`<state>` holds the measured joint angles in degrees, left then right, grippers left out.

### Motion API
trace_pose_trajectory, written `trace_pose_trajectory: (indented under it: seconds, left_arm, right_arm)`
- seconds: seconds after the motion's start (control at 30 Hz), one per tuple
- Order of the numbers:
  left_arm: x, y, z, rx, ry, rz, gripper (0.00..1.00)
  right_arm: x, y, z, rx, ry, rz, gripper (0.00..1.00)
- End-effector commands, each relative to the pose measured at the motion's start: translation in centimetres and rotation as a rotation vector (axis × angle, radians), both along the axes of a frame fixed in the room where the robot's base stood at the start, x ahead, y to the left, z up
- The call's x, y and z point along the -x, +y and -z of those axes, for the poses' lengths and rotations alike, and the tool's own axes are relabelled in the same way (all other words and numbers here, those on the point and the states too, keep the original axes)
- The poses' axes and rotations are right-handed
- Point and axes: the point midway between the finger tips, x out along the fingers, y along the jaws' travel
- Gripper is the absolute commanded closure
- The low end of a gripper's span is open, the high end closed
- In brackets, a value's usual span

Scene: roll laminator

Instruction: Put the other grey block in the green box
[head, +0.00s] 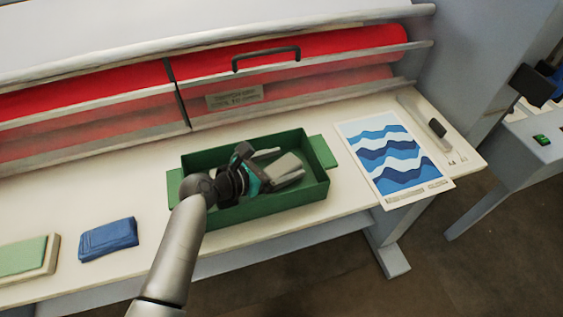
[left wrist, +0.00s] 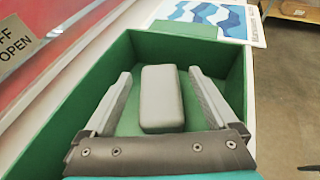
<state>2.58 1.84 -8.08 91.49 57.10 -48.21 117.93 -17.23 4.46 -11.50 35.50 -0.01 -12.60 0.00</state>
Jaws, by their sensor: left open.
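The green box (head: 255,213) stands on the white table in front of the laminator, and its walls (left wrist: 75,130) surround the view from the left wrist. A grey block (left wrist: 162,98) lies on the box floor; in the head view it (head: 288,164) is partly covered by my gripper. My left gripper (head: 280,166) reaches down into the box. In the left wrist view its fingers (left wrist: 160,84) are open, one on each side of the block, with a gap on both sides. I see only this one grey block. My right gripper is not in view.
A blue folded cloth (head: 108,240) and a pale green pad (head: 24,256) lie left of the box. A blue wave print (head: 386,155) lies to its right, by a trimmer bar (head: 425,122). The red laminator roller (head: 320,45) with its handle runs behind.

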Motion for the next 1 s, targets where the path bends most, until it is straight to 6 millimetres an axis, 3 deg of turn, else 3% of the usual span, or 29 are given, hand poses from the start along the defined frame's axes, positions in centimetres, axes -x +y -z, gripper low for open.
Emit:
trace_pose_trajectory:
  seconds: [0.2, 0.7, 1.0]
  left_arm:
    - [0.0, 0.0, -1.6, -0.002, -0.004, 0.001, 0.08]
    - [5.8, 6.8, -4.9, -0.003, 0.0, 0.0, 0.08]
    - [7.2, 8.4, -5.8, -0.001, -0.001, -0.001, 0.08]
  right_arm:
    - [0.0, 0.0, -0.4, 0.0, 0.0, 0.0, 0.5]
    - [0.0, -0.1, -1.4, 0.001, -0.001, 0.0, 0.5]
    - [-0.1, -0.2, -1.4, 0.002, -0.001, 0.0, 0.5]
